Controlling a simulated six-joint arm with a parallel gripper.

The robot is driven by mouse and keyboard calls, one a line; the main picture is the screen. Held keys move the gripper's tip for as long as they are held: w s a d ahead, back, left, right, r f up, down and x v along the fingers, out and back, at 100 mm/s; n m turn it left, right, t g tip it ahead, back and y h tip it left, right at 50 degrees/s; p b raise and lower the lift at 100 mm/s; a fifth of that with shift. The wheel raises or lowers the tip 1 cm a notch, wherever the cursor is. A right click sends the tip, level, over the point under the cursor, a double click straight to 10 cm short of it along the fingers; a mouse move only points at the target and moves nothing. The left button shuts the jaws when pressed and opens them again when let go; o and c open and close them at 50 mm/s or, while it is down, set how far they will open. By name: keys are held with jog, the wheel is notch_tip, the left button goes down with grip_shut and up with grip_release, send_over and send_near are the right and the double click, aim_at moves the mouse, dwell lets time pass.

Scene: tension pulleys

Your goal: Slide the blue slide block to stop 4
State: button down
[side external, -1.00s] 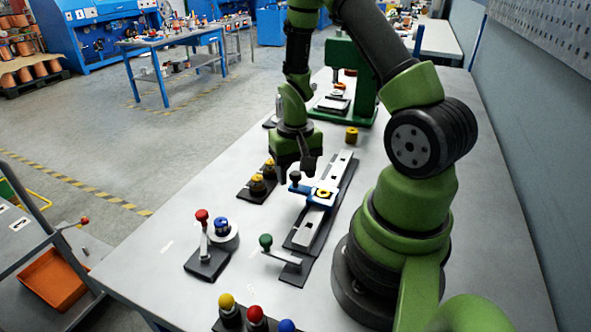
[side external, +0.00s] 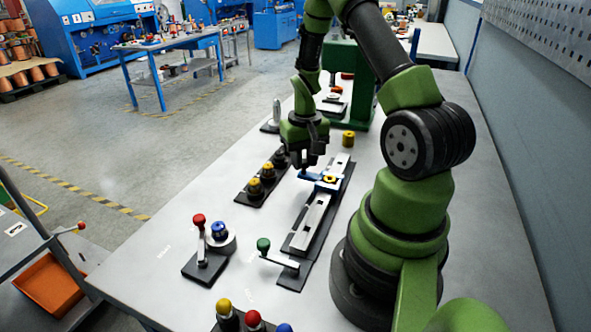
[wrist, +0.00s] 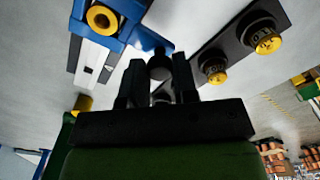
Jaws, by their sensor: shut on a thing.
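The blue slide block (side external: 328,182) with a yellow centre sits on the pale rail (side external: 316,212), in the rail's far half. Its arm reaches left to a dark knob, which my gripper (side external: 308,164) is shut on. In the wrist view the blue slide block (wrist: 116,18) is at the upper left, and the knob (wrist: 160,66) stands between the two fingers of my gripper (wrist: 158,82). The stop numbers on the rail are too small to read.
A dark plate with yellow-topped pegs (side external: 262,180) lies left of the rail. A green-knobbed crank (side external: 281,258) stands at its near end, and a red-knobbed lever (side external: 202,245) is to the left. A loose yellow piece (side external: 348,138) and green press (side external: 345,85) are beyond.

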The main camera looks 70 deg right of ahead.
jog(key=d, duration=1)
jog(key=c, duration=0.9)
grip_release()
jog(key=shift+r, duration=0.2)
notch_tip(320, 180, up, 10)
jog(key=shift+f, duration=0.2)
